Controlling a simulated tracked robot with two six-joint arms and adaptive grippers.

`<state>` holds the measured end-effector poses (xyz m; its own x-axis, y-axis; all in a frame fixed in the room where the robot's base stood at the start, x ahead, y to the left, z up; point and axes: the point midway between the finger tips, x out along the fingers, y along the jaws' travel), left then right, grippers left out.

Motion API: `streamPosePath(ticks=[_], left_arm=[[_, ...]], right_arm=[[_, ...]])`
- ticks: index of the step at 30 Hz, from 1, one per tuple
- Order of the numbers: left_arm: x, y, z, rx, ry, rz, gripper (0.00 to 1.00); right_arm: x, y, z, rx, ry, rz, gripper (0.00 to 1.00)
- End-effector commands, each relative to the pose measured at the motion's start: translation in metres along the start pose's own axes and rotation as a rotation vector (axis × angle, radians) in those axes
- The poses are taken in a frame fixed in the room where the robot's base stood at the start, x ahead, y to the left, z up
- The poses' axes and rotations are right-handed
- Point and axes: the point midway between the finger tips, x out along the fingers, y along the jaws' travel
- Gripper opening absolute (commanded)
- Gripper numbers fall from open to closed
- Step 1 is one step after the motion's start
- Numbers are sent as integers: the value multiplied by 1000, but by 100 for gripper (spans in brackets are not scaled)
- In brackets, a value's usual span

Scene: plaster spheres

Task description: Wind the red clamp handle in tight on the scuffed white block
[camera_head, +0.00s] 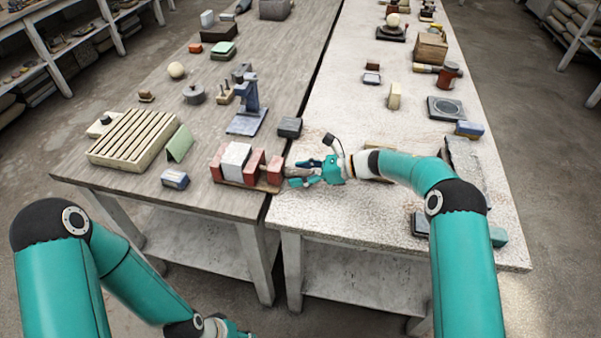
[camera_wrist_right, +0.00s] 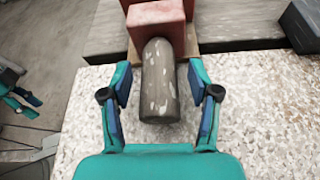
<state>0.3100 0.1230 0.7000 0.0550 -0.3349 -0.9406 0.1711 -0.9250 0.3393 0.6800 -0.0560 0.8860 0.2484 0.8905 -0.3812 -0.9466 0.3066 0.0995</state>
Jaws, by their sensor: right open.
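The red clamp (camera_head: 253,166) sits at the right end of the wooden table, its red jaws around the white block (camera_head: 235,158). In the right wrist view its red end block (camera_wrist_right: 156,22) carries a grey-brown, scuffed cylindrical handle (camera_wrist_right: 159,82), pointing towards me. The handle looks grey-brown, not red. My right gripper (camera_head: 297,172) is at the clamp's right end. In its wrist view the right gripper (camera_wrist_right: 160,88) is open, one finger on each side of the handle, gaps showing on both sides. My left gripper (camera_wrist_right: 36,109) is low at the left, away from the clamp, fingers apart.
A dark block (camera_head: 289,127) stands just behind the clamp, and a blue-grey stand (camera_head: 247,108) is farther back. A small grey-blue block (camera_head: 175,179) and a slatted rack (camera_head: 134,137) lie to the left. The pale speckled table (camera_head: 350,215) is clear at its near left.

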Motion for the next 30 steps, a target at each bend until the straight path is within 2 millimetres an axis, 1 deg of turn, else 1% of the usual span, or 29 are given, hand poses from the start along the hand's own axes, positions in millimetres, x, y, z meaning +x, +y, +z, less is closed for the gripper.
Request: streamPosePath(ticks=[2,12,13,20,23,30], left_arm=[[0,0,0,0,0,0,40],[0,0,0,0,0,0,40],[0,0,0,-1,1,0,40],[6,-2,0,0,0,0,40],[13,-5,0,0,0,0,40],[40,-14,0,0,0,0,40]], right_arm=[[0,0,0,0,0,0,59],[0,0,0,0,0,0,3],[1,1,1,1,0,-2,1],[0,-1,-1,18,-1,6,1],[1,-1,-3,44,-1,18,1],[2,-2,-5,168,-2,69,1]])
